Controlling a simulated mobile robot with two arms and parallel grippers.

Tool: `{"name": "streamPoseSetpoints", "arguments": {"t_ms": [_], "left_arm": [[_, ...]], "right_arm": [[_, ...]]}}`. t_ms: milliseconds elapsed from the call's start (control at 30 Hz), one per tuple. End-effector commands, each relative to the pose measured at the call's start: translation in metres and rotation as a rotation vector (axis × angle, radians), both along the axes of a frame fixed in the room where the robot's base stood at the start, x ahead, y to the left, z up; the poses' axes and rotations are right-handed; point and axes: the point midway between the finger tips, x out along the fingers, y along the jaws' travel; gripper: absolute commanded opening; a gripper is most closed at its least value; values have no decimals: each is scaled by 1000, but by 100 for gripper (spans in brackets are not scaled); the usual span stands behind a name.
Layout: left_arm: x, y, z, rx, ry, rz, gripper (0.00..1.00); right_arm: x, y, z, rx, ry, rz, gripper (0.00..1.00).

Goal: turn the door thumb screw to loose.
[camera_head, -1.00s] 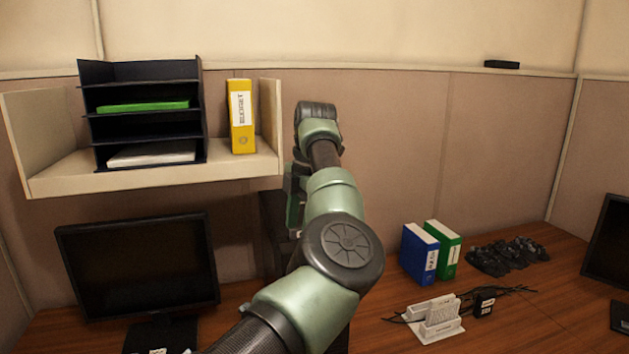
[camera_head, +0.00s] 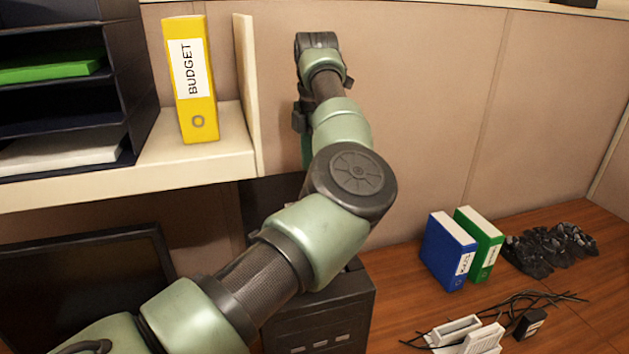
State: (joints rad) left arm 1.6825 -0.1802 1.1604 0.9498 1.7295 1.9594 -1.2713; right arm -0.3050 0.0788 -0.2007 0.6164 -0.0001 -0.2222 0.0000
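A black computer tower (camera_head: 318,318) stands on the desk behind and below my arm. My arm hides much of its upper part, and I cannot make out any door or thumb screw on it. My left arm comes in from the lower left and reaches up and away over the tower. Its far end is bent in front of the partition wall. Its gripper is mostly hidden behind the arm, so I cannot tell whether it is open or shut. My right gripper is not in view.
A shelf (camera_head: 232,140) with a yellow binder (camera_head: 193,112) and a black tray rack (camera_head: 120,95) is close on the left. A monitor (camera_head: 85,270) stands below it. Blue (camera_head: 447,252) and green (camera_head: 487,235) binders, cables and a white stand (camera_head: 455,330) are on the right.

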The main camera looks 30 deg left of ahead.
Motion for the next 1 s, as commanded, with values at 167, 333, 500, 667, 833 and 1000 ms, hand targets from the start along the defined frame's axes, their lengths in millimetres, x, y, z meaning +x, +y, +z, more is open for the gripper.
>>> {"name": "streamPoseSetpoints", "arguments": {"t_ms": [167, 333, 500, 667, 833, 1000], "left_arm": [[0, 0, -29, 1, 3, 0, 50], [0, 1, -50, 0, 1, 1, 50], [0, 1, -58, 1, 0, 1, 50], [0, 1, -59, 2, -1, 0, 50], [0, 1, -59, 2, -1, 1, 17], [0, 1, -59, 1, -1, 1, 0]], "right_arm": [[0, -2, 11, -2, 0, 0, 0], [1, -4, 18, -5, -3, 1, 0], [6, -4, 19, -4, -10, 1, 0], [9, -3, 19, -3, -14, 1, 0], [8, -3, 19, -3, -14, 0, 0], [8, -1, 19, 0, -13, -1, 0]]}}
